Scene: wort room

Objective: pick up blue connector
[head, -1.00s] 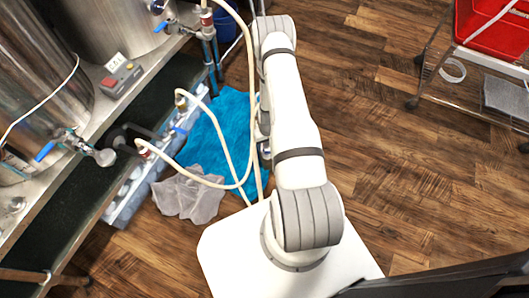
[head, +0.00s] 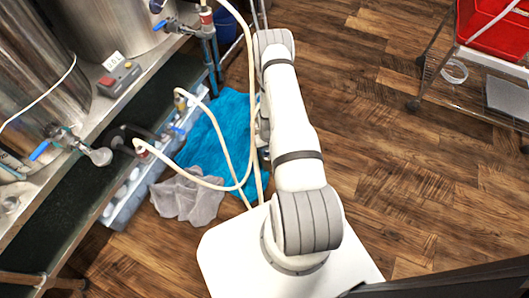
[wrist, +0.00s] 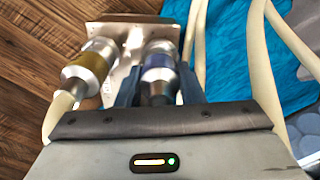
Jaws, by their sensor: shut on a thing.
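The blue connector (wrist: 158,74) is a silver metal fitting with a blue band, in the middle of the wrist view. My gripper (wrist: 158,86) has its two dark blue fingers closed on either side of it, and the connector's near end is partly hidden between them. A similar silver fitting with a yellow-gold band (wrist: 88,68) sits just to the left, with a cream hose on its near end. Both fittings are in front of a metal bracket plate (wrist: 128,36). In the head view my arm hides the gripper and the blue connector.
Cream hoses (head: 252,90) run close beside my arm and to valves on the left bench. A blue towel (head: 205,135) and a grey cloth (head: 187,197) lie on the wood floor. Steel tanks (head: 110,22) stand at left. A cart with red bins (head: 495,28) stands at right.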

